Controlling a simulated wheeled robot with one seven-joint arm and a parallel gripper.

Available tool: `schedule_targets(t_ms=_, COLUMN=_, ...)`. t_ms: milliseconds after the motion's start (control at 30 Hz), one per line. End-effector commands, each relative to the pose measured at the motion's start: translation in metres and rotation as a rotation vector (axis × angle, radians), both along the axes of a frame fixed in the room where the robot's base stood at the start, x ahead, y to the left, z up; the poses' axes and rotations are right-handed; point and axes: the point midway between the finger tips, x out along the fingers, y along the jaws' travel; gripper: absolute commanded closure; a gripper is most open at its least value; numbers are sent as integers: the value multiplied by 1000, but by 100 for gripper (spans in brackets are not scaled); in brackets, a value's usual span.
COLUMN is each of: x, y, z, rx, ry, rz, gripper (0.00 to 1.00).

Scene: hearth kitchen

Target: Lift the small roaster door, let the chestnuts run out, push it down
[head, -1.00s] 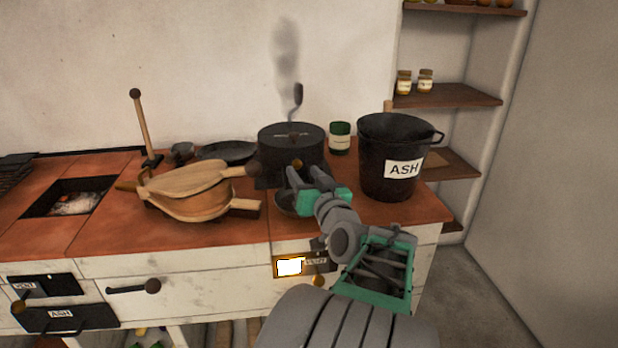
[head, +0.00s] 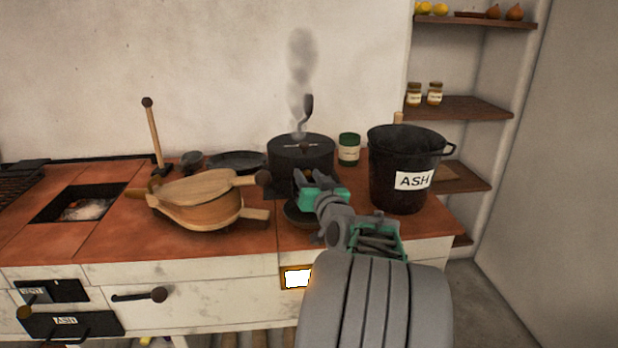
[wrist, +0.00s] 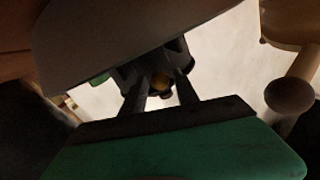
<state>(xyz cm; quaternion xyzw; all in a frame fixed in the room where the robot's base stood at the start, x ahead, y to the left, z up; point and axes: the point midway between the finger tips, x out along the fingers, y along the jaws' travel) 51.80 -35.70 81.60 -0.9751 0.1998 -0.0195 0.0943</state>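The roaster (head: 301,152) is a black drum with a crank on top, on the red-tiled counter, with smoke rising above it. My gripper (head: 309,178) is at its lower front and hides the small door there. In the wrist view, the two dark fingers of my gripper (wrist: 160,85) stand apart on either side of a small brass knob (wrist: 160,81). I cannot tell whether they touch it. A dark bowl (head: 296,213) sits below my gripper, partly hidden by it. No chestnuts are visible.
A black ash bucket (head: 397,157) stands close to the right of my arm. Wooden bellows (head: 200,202) lie to the left, their handles near the roaster. A green tin (head: 349,149) is behind. A fire opening (head: 85,203) is at the far left.

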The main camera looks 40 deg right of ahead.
Motion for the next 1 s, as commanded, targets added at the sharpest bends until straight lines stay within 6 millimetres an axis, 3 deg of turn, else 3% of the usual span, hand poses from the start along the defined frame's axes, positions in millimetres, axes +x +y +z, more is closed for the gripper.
schedule_targets(t_ms=433, x=0, y=0, z=0, rx=0, ry=0, rz=0, gripper=100)
schedule_targets(t_ms=1000, x=0, y=0, z=0, rx=0, ry=1, rz=-1, gripper=100)
